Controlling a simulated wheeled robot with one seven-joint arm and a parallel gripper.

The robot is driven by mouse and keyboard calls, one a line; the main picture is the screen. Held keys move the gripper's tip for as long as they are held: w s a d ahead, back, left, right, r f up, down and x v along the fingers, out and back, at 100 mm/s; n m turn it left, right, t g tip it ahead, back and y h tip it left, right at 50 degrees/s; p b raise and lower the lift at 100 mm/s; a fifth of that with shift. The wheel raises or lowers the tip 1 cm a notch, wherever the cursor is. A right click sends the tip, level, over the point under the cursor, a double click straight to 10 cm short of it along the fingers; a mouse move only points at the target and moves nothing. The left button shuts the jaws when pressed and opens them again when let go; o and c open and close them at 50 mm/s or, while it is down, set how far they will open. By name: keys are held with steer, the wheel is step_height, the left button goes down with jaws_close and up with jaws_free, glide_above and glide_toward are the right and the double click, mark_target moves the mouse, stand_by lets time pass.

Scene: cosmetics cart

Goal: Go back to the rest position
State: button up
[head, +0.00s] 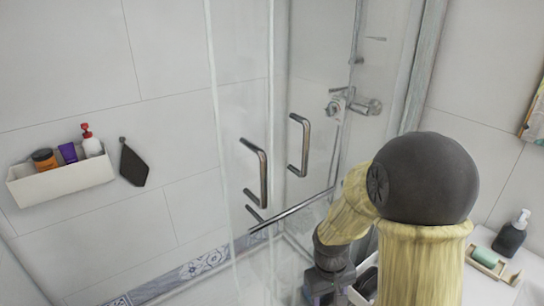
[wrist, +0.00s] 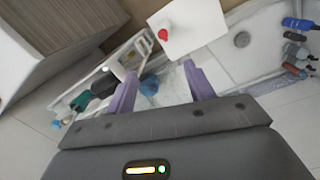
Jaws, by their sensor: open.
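My gripper shows in the wrist view (wrist: 160,88) with its two purple fingers spread apart and nothing between them. In the head view the end of my arm points down at the bottom centre, and the gripper is only partly in frame. A white tray-like cart (wrist: 100,80) with green, black and blue items lies beyond the fingers in the wrist view. A white container (head: 359,295) holding a dark item stands beside the end of my arm in the head view, partly hidden by the arm.
A glass shower door (head: 240,130) with metal handles stands ahead. A white wall shelf (head: 62,182) with several bottles hangs at the left. A dark soap bottle (head: 511,236) stands at the right. The wrist view shows a wooden cabinet (wrist: 50,45) and a white panel with a red item (wrist: 163,35).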

steer(key=s+d+r+m+t+y, duration=0.1)
steer(key=s+r+m+t, duration=0.1)
steer(key=s+r, duration=0.3)
step_height(320, 180, up, 2)
steer(key=shift+s+d+r+m+t+p, duration=0.15)
steer(key=shift+s+m+t+p, duration=0.2)
steer(key=shift+m, duration=0.35)
steer(key=shift+w+d, duration=0.1)
